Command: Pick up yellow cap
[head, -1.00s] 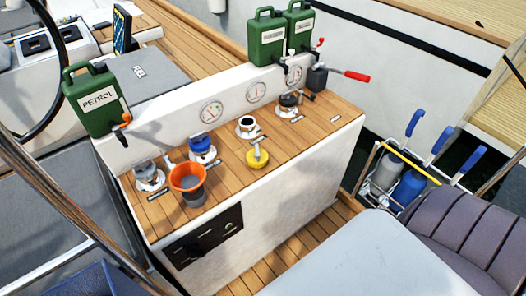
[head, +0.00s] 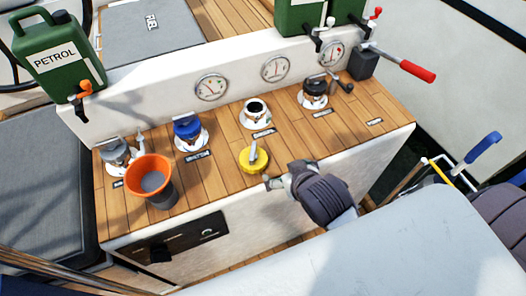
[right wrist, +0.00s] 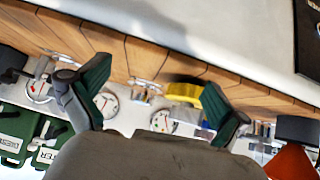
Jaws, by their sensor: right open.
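The yellow cap (head: 253,161), with a pale upright handle on top, sits on the wooden top of the console near its front edge. My right gripper (head: 282,178) is just to the right of the cap, at the console's front edge, open and apart from it. In the right wrist view, the open fingers (right wrist: 155,100) are spread wide. The cap (right wrist: 184,92) shows there near the right-hand finger, which hides part of it. My left gripper is in neither view.
An orange funnel (head: 149,176), a blue cap (head: 187,127), an open white-rimmed filler (head: 255,112) and a black-capped filler (head: 315,94) stand around. Green cans (head: 55,58) stand at the back. A red-handled lever (head: 412,69) juts out at the right.

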